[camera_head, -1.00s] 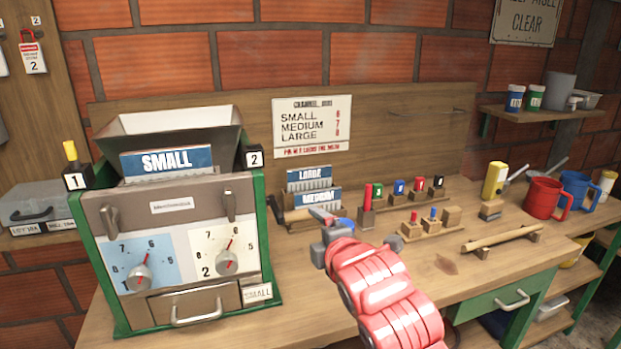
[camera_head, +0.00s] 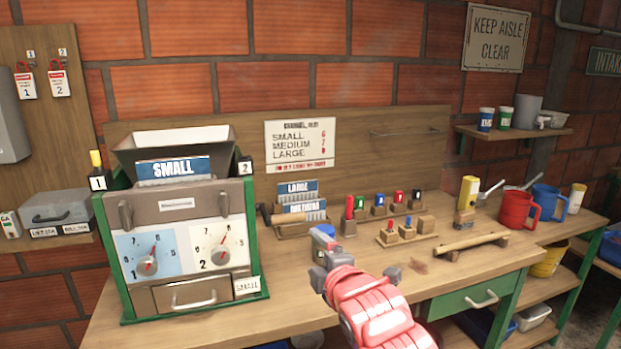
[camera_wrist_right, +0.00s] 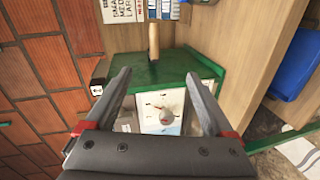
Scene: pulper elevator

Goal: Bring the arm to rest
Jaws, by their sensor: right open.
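My right arm is red and reaches up from the bottom of the head view, in front of the wooden bench (camera_head: 255,318). My right gripper (camera_head: 322,250) is grey and small there, with a blue round thing behind its tip. In the right wrist view the same gripper (camera_wrist_right: 158,76) has its two dark fingers well apart, with nothing held between them. A green-framed machine with dials (camera_wrist_right: 172,112) shows beyond the fingers, apart from them as far as I can tell. My left gripper is not in view.
The machine (camera_head: 182,288) with the SMALL plate (camera_head: 174,169) stands on the bench at left. LARGE (camera_head: 297,188) and MEDIUM plates stand in a rack behind my gripper. Coloured pegs, a wooden stick (camera_head: 470,246) and a red mug (camera_head: 516,211) are farther right.

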